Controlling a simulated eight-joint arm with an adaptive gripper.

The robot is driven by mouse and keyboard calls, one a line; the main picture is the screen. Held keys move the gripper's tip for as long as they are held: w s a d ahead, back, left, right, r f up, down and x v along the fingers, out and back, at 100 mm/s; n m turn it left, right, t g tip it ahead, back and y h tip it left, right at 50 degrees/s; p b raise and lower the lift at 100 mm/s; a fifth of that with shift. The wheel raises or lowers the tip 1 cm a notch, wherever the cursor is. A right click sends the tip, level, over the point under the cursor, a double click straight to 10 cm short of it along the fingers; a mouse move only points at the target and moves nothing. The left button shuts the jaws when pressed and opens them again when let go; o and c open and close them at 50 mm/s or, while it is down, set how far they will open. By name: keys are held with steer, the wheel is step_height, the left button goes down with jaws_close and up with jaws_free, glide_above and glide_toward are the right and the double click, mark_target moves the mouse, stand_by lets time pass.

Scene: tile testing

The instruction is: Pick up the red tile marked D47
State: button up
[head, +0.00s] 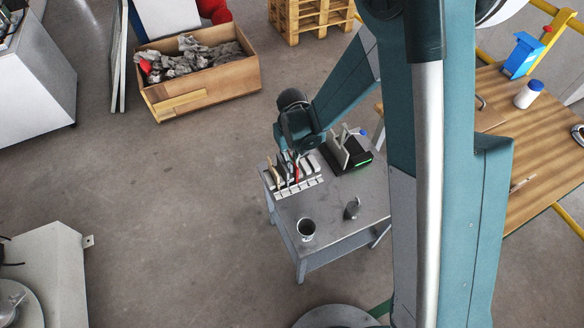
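A small rack (299,187) with a white slotted front stands at the far left of the small grey table (343,204). Thin tiles stand upright in it: a tan one (274,171), a red one (296,172) and some grey or dark ones. The marking D47 is too small to read. My gripper (289,156) points down just above the rack, over the tan and red tiles. Its fingers are small and dark here, so I cannot tell whether they are open or touch the red tile.
A black device (353,160) with a green light and upright plates stands right of the rack. A dark cup (306,229) and a grey object (352,208) are near the table's front. My arm hides the right side. A wooden workbench (545,150) lies beyond.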

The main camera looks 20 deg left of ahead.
stand_by(0.5)
jaws_close()
steer(key=shift+r+p, duration=1.25)
steer(key=shift+r, duration=3.75)
